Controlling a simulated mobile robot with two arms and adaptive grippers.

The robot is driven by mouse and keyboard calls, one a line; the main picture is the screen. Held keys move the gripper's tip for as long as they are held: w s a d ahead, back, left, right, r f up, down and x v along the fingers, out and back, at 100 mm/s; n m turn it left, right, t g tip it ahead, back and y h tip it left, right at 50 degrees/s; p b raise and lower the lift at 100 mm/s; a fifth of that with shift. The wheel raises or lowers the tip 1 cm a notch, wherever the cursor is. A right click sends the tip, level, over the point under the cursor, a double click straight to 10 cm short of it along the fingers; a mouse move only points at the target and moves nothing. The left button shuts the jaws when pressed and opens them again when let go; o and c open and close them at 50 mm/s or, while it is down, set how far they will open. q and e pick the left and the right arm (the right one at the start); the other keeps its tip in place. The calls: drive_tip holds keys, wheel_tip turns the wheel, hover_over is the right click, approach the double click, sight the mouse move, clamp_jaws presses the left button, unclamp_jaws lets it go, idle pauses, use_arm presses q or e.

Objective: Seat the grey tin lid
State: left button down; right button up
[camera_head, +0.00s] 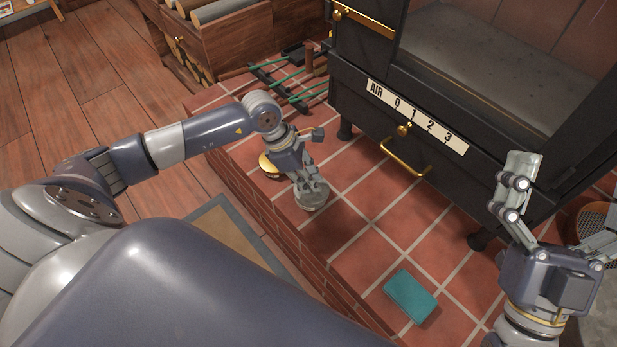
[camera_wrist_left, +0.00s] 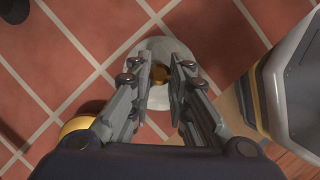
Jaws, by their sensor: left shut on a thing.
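The grey tin lid (camera_head: 313,204) is a pale grey disc under my left gripper (camera_head: 311,182), above the red tiles near the hearth's left edge. In the left wrist view the lid (camera_wrist_left: 163,48) shows a brass knob between the fingers of my left gripper (camera_wrist_left: 164,78). The gripper is shut on the knob, which its fingers partly hide. I cannot tell whether the lid rests on something below. My right gripper (camera_head: 556,215) is at the right, fingers spread wide, with nothing seen between them.
A round brass-coloured thing (camera_head: 269,166) is close left of the left gripper and shows in the wrist view (camera_wrist_left: 77,126). A teal block (camera_head: 411,296) lies on the tiles. A black stove (camera_head: 398,165) stands behind. Green-handled tools (camera_head: 275,82) lie at the back.

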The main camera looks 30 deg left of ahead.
use_arm(q)
drive_tip(key=shift+r, duration=0.15)
use_arm(e)
drive_tip(key=shift+w+f+h, duration=0.3)
drive_tip(key=shift+w+a+f+g, duration=0.1)
drive_tip(key=shift+w+f+g, duration=0.1)
drive_tip(key=shift+f+g, duration=0.15)
drive_tip(key=shift+s+r, duration=0.1)
idle(0.5)
drive_tip(key=shift+s+r, duration=0.35)
drive_tip(key=shift+r, duration=0.15)
